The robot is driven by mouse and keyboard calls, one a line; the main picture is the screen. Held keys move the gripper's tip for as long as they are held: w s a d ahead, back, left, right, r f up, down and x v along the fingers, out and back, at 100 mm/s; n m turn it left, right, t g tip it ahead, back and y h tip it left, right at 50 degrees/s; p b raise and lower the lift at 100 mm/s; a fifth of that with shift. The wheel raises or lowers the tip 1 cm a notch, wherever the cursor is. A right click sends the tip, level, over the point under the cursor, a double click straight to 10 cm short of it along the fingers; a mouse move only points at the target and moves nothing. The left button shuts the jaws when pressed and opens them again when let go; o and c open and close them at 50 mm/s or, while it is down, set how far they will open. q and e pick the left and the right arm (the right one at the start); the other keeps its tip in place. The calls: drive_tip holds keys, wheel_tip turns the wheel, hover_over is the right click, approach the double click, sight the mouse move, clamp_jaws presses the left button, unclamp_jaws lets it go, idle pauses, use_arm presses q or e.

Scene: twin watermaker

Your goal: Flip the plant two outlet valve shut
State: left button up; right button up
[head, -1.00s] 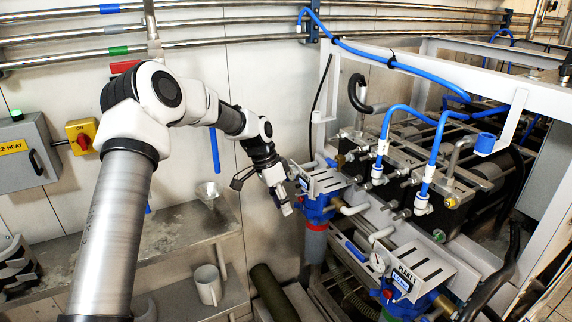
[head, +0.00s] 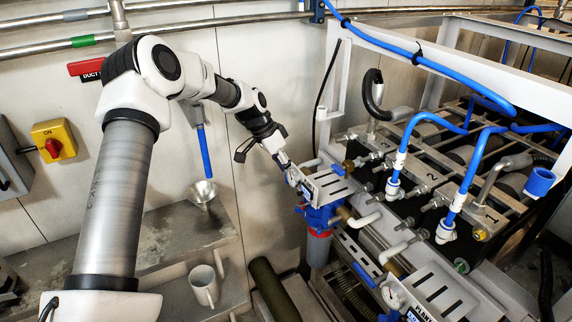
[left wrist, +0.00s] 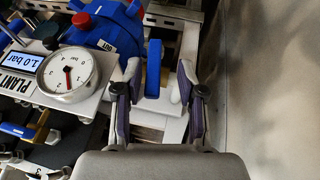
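My left gripper (head: 288,170) is at the far filter unit (head: 322,212), beside its slotted bracket (head: 330,186). In the left wrist view the gripper (left wrist: 157,98) is open. A narrow blue lever (left wrist: 153,68) stands between its spread fingers, with gaps on both sides. Beside it are a blue housing (left wrist: 108,32) with a red cap, a round gauge (left wrist: 69,72) and a display (left wrist: 20,62) reading 1.0 bar. The label says PLANT; its number is not legible. In the head view the lever cannot be made out clearly. My right gripper is not in view.
A nearer unit's PLANT plate (head: 436,297) is at the bottom. Blue hoses (head: 480,165) and a white frame (head: 450,70) stand to the right. Wall lies close beside the gripper.

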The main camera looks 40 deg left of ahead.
use_arm(q)
drive_tip(key=shift+s+d+r, duration=0.15)
drive_tip(key=shift+d+r, duration=0.05)
drive_tip(key=shift+d, duration=0.1)
drive_tip(key=shift+s+d+r, duration=0.1)
drive_tip(key=shift+s, duration=0.05)
drive_tip(key=c, duration=0.5)
clamp_jaws()
drive_tip(key=shift+a+f, duration=0.2)
drive_tip(key=shift+s+d+r+y+p, duration=0.15)
drive_tip(key=shift+d+r+y+p, duration=0.2)
drive_tip(key=shift+y+p, duration=0.3)
drive_tip(key=shift+d+f+t+y+p, duration=0.15)
drive_tip(key=shift+t+y+p, duration=0.15)
drive_tip(key=shift+p, duration=0.1)
drive_tip(key=shift+f+m, duration=0.1)
drive_tip(key=shift+m, duration=0.2)
drive_tip(key=shift+f, duration=0.15)
drive_tip(key=shift+o, duration=2.2)
unclamp_jaws()
drive_tip(key=shift+o, duration=0.3)
